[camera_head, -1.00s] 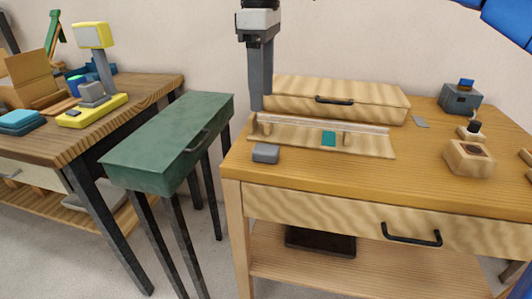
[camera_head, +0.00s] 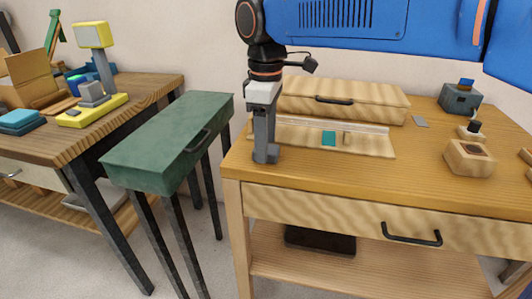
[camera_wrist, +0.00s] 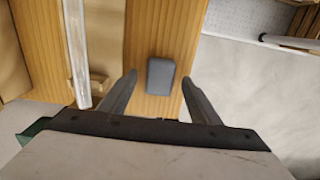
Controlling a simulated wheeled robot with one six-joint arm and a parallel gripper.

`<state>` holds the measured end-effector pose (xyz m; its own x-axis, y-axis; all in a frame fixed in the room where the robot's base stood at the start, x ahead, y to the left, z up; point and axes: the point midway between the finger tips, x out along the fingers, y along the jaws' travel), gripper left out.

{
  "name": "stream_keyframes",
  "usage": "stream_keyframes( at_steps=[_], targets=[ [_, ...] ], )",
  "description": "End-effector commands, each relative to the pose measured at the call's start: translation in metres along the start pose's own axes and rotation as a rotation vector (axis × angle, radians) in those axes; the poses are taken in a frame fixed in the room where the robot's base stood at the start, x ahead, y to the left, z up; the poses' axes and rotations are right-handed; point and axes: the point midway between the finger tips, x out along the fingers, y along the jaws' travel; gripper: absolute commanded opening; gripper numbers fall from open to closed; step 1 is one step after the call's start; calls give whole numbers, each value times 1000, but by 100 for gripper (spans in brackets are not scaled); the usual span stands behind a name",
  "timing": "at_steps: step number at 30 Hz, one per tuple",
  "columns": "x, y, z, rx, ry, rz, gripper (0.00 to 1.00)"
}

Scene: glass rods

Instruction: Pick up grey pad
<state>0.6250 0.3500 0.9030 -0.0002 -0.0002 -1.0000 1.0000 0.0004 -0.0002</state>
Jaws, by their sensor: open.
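The grey pad (camera_wrist: 160,76) is a small rounded dark-grey block lying on the wooden table top, near the table's edge, in the wrist view. In the head view it is mostly or wholly hidden by my gripper (camera_head: 265,155), which hangs pointing down over the table's left front part. In the wrist view my gripper (camera_wrist: 159,78) is open, with one finger on each side of the pad in the picture. The pad appears between and slightly beyond the fingertips. I cannot tell how much height is left between them.
A wooden rack (camera_head: 375,147) with a glass rod (camera_head: 360,127) and a teal pad (camera_head: 328,138) stands just behind and right of my gripper. A wooden case (camera_head: 380,103) lies behind it. A dark green cabinet (camera_head: 165,150) stands left. The table's front middle is clear.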

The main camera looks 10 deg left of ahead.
Motion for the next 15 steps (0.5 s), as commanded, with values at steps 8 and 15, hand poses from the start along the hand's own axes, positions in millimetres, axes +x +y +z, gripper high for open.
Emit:
stream_keyframes(
  at_steps=[8,15],
  targets=[
    [11,0,0,0,0,0,57],
    [11,0,0,0,0,0,26]
  ],
)
